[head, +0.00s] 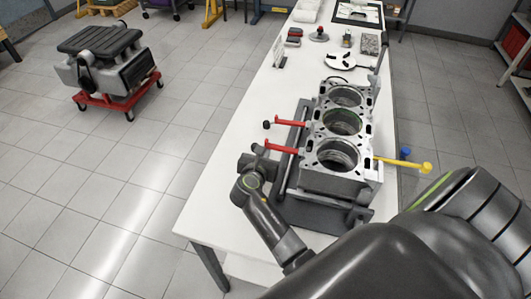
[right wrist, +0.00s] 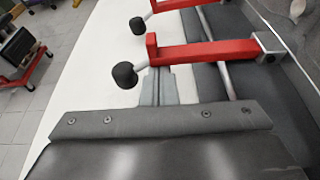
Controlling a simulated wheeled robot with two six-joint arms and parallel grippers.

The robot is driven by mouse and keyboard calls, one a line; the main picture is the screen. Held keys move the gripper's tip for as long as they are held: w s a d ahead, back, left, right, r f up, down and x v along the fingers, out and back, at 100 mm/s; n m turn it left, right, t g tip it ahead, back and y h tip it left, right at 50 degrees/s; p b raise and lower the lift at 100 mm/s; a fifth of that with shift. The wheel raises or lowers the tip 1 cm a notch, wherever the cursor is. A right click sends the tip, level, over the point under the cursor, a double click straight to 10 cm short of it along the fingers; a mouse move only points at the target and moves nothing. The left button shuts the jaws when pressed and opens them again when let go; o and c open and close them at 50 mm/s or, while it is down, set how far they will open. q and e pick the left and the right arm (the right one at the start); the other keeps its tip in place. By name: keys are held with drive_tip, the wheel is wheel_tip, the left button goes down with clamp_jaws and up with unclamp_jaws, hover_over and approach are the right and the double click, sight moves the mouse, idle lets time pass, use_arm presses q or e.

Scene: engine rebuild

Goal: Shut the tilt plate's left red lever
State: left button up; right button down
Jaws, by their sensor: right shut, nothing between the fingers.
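The tilt plate (head: 292,210) lies on the white table under a grey engine block (head: 330,178). Two red levers stick out to its left: a nearer one (head: 284,148) and a farther one (head: 292,124). In the right wrist view the nearer lever (right wrist: 205,51) ends in a black knob (right wrist: 125,75); the farther lever (right wrist: 175,5) is partly cut off. My right gripper (head: 258,156) is shut and empty, right at the nearer lever's knob end; its fingers (right wrist: 158,85) show just beside that lever. I cannot tell whether they touch. My left gripper is out of view.
A yellow lever (head: 403,163) and a blue knob (head: 405,153) stick out right of the block. The table's left strip is clear.

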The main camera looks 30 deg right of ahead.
sight(267, 143)
wheel_tip(267, 143, up, 4)
drive_tip(key=m+t+y+p, duration=0.1)
drive_tip(key=m+p, duration=0.1)
drive_tip(key=p, duration=0.1)
drive_tip(key=shift+s+d+f, duration=0.1)
drive_tip(key=shift+s+d+r+m+t+y+p, duration=0.15)
drive_tip(key=shift+s+d+r+m+t+p, duration=0.1)
drive_tip(key=shift+r+m+p, duration=0.4)
drive_tip(key=shift+s+d+r+m+t+y+p, duration=0.1)
drive_tip(key=shift+s+d+r+m+t+p, duration=0.15)
drive_tip(key=shift+r+m+p, duration=0.35)
drive_tip(key=shift+s+d+r+m+t+y+p, duration=0.2)
drive_tip(key=shift+s+r+m+t+p, duration=0.15)
drive_tip(key=shift+r+m, duration=0.35)
drive_tip(key=shift+r, duration=0.1)
